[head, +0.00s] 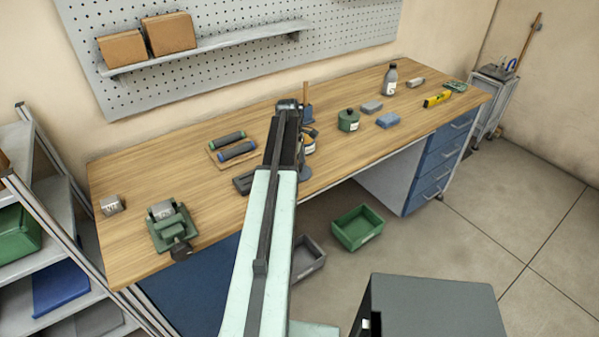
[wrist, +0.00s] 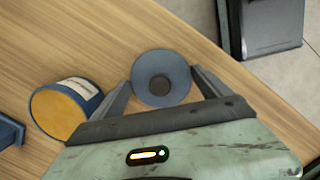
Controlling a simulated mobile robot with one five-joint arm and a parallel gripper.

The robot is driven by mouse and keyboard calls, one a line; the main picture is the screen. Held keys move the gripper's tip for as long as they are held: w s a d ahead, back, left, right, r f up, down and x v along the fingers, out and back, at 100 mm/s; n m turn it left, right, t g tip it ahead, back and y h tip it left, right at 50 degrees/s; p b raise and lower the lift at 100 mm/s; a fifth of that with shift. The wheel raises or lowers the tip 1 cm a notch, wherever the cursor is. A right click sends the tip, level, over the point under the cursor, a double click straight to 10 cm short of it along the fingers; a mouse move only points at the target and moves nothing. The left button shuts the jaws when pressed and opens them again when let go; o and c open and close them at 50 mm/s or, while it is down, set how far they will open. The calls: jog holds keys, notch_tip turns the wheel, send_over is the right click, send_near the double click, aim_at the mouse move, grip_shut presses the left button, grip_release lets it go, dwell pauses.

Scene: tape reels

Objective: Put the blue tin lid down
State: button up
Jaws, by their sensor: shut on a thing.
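The blue tin lid (wrist: 158,66) is a round blue-grey disc with a dark round centre, seen in the wrist view. My gripper (wrist: 163,82) is shut on it, with one finger at each side. The lid is over the bench top near its front edge; I cannot tell whether it touches the wood. An open blue tin (wrist: 88,92) with a white label and orange-yellow inside lies left of the gripper, apart from the lid. In the head view the tin (head: 310,147) shows beside my arm, which hides most of the gripper.
The wooden bench (head: 215,195) has a green canister (head: 348,121), a blue block (head: 388,120) and a grey block (head: 372,106) to the right. A vise (head: 172,228) stands at the left. A green bin (head: 358,230) is on the floor.

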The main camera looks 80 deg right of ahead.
jog(key=o, duration=1.1)
jog(key=shift+o, duration=0.2)
notch_tip(320, 180, up, 12)
jog(key=w+p, duration=0.1)
jog(key=p, duration=1.1)
jog(key=shift+w, duration=0.4)
